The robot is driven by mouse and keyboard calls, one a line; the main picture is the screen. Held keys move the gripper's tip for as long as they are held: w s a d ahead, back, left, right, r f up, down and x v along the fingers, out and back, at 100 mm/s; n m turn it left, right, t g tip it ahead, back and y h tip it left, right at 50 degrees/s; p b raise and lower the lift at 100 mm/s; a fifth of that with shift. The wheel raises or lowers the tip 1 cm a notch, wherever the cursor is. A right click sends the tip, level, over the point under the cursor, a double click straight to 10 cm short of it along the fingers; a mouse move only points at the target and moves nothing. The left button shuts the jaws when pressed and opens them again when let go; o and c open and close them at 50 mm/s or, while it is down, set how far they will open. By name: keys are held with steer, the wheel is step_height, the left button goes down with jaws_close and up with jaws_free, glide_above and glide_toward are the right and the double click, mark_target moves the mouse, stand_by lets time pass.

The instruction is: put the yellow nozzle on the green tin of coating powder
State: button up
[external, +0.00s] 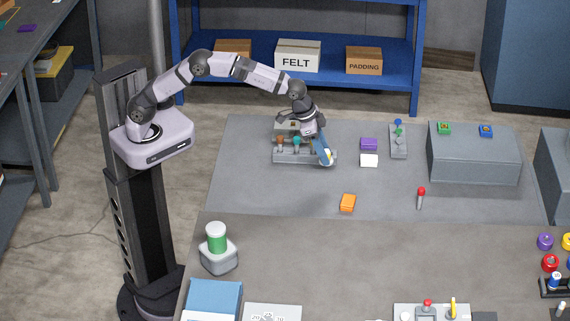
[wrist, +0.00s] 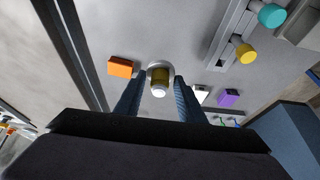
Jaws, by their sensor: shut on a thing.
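The yellow nozzle (wrist: 159,83) is between the two blue fingers of my gripper (wrist: 160,78) in the wrist view; it looks dull gold with a pale end. In the external view my gripper (external: 325,156) points down at the right end of the nozzle rack (external: 290,157), with a bit of yellow and white at its tips. The green tin (external: 216,238), with a pale top, stands upright on a light grey block (external: 219,259) at the front left, well away from my gripper. The tin is not seen in the wrist view.
The rack holds other tops, among them a teal one (wrist: 271,15) and a yellow one (wrist: 246,53). An orange block (external: 348,203), purple block (external: 369,144), white block (external: 369,161) and red-topped tool (external: 421,197) lie nearby. The table between rack and tin looks clear.

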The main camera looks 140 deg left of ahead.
steer(key=w+d+r+m+h+p, duration=0.1)
steer(key=w+d+r+m, duration=0.1)
steer(key=w+d, duration=0.4)
steer(key=w+d+r+m+p, duration=0.1)
steer(key=w+d+r+p, duration=0.15)
steer(key=d, duration=0.55)
step_height(320, 180, up, 17)
steer(key=m+t+h+p, duration=0.1)
steer(key=m+h+p, duration=0.25)
steer(key=m, duration=0.45)
glide_above(217, 229)
steer(key=shift+s+a+f+m, duration=0.1)
steer(key=shift+s+f+m, duration=0.1)
steer(key=shift+s, duration=0.25)
steer(key=shift+s+a+f+m, duration=0.1)
steer(key=shift+s+f+m, duration=0.1)
steer(key=shift+s, duration=0.25)
steer(key=shift+f+p, duration=1.3)
steer(key=shift+f, duration=3.7)
